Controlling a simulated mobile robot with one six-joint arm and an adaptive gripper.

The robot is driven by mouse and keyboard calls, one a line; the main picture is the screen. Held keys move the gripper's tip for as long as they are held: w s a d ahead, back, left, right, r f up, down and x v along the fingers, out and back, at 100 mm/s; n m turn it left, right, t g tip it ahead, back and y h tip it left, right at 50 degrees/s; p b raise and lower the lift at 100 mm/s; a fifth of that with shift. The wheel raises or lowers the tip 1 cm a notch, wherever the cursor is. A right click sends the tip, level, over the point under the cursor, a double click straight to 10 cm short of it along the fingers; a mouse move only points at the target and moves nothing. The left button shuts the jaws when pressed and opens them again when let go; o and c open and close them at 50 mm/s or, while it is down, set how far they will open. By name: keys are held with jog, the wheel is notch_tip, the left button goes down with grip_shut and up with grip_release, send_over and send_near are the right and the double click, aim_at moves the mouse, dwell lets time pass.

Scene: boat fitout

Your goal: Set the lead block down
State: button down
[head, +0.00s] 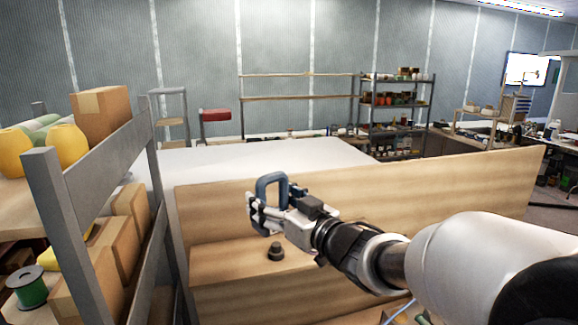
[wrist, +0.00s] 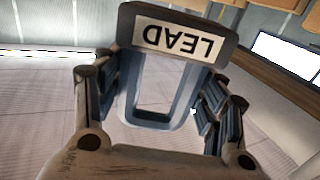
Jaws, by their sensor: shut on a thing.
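The lead block (wrist: 186,38) is a dark base with a white label reading LEAD, upside down in the wrist view, and a blue-grey loop handle. My gripper (wrist: 158,98) has a finger on each side of the handle and is shut on it. In the head view, the block's blue loop (head: 259,190) shows at the end of my gripper (head: 262,205). The block is held in the air in front of the wooden panel, above the wooden bench ledge. The lower part of the block is partly hidden by the fingers in the head view.
A small dark knob-like object (head: 276,251) stands on the wooden ledge (head: 225,265) below my gripper. An upright wooden panel (head: 420,205) rises behind the ledge. A grey shelf rack (head: 95,185) with cardboard boxes stands close on the left. The ledge left of the knob is clear.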

jog(key=shift+m+t+h, duration=0.4)
jog(key=shift+h, duration=0.1)
jog(key=f, duration=0.1)
jog(key=w+d+f+b, duration=0.1)
jog(key=f, duration=0.1)
jog(key=f+b, duration=0.1)
jog(key=f, duration=0.1)
jog(key=shift+w+d+f, duration=0.15)
jog(key=shift+w, duration=0.1)
jog(key=d+f+m+t+h+b, duration=0.1)
jog(key=d+f+m+h+b, duration=0.2)
jog(key=d+f, duration=0.5)
jog(key=s+d+f+m+t+h+b, duration=0.1)
jog(key=d+f+m+h+b, duration=0.3)
jog(key=f, duration=1.2)
jog(key=d+t+h+b, duration=0.1)
jog(key=d+h, duration=0.2)
jog(key=d, duration=0.1)
jog(key=shift+s+f+b, duration=0.15)
jog(key=shift+s+b, duration=0.05)
jog(key=shift+b, duration=0.1)
jog(key=shift+s, duration=0.1)
